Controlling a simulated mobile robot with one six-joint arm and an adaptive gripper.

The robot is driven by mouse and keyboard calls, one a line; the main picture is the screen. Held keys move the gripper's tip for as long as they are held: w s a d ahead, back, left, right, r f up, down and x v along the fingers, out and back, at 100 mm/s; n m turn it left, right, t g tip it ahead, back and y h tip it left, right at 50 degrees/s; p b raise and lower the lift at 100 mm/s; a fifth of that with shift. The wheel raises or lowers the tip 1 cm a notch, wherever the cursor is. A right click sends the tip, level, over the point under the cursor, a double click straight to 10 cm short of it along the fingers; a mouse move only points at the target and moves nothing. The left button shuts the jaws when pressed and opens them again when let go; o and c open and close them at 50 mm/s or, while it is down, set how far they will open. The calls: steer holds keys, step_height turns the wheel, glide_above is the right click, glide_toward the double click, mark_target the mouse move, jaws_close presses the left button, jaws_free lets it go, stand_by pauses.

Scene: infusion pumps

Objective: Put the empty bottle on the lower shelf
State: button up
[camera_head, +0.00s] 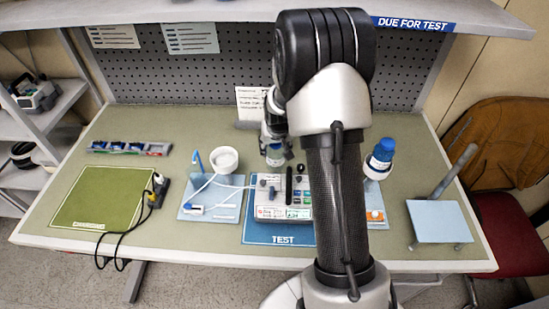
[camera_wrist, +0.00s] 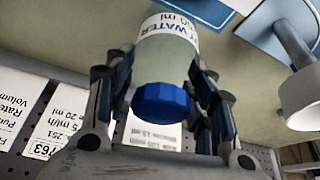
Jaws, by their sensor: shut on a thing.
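My gripper (camera_wrist: 160,95) is shut on a bottle (camera_wrist: 165,60) with a blue cap and a white label reading "WATER". One finger lies on each side of it. In the head view the held bottle (camera_head: 275,156) shows only partly, above the back of the bench, with my arm beside it. I cannot tell whether it is empty. A second bottle (camera_head: 380,158) with a blue cap stands at the right of the pump tester. A shelf rack at the left has an upper board (camera_head: 52,112) and a lower board (camera_head: 22,182).
The pump tester (camera_head: 283,212) sits mid-bench on a blue "TEST" mat (camera_head: 262,236). An overhead shelf (camera_head: 480,18) crosses the top.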

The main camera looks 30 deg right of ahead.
mark_target(275, 156)
steer(key=shift+f+b, duration=0.45)
steer(key=shift+f, duration=1.8)
steer(key=shift+f, duration=0.2)
steer(key=o, duration=0.9)
